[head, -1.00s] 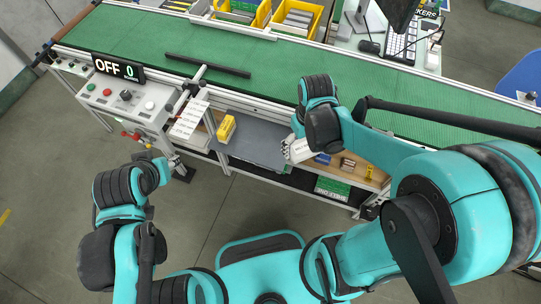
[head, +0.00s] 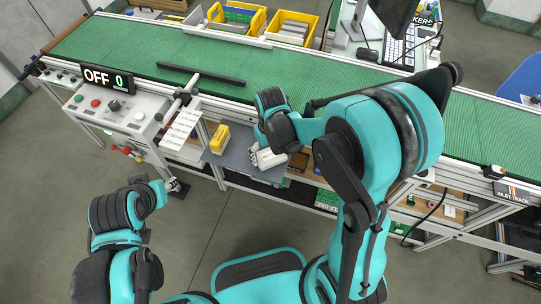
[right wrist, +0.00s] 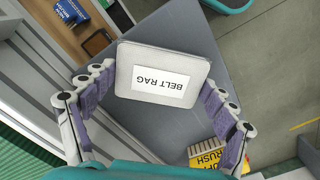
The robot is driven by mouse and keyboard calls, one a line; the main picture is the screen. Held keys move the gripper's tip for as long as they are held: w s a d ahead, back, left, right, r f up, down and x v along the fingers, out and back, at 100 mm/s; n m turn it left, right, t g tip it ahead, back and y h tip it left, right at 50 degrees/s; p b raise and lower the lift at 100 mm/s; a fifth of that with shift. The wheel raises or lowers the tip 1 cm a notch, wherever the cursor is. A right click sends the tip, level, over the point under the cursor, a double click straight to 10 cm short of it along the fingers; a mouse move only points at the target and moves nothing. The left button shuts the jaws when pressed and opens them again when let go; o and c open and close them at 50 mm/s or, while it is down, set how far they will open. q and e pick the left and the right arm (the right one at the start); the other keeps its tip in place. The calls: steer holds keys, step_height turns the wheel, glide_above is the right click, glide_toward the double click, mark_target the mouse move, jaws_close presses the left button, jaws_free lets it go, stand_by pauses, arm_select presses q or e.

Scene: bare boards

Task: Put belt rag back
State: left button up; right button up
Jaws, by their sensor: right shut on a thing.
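The belt rag (right wrist: 160,75) is a pale grey, rounded pad with a white "BELT RAG" label. My right gripper (right wrist: 158,95) is shut on it, with one purple-padded finger at each side. In the head view the rag (head: 268,158) shows at the end of my right arm, over the grey shelf surface (head: 236,157) under the conveyor. In the right wrist view a grey surface (right wrist: 190,48) lies behind the rag; I cannot tell whether they touch. My left gripper (head: 173,186) hangs low at left, away from the rag, too small to read.
A yellow brush box (head: 219,138) stands on the shelf left of the rag; it also shows in the right wrist view (right wrist: 208,152). A blue box (right wrist: 70,12) lies on a wooden shelf section. The green conveyor (head: 290,87) runs above. The grey shelf between box and rag is clear.

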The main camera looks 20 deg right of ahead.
steer(key=shift+r, duration=0.1)
steer(key=shift+f, duration=0.25)
steer(key=o, duration=1.2)
steer(key=shift+r, duration=0.1)
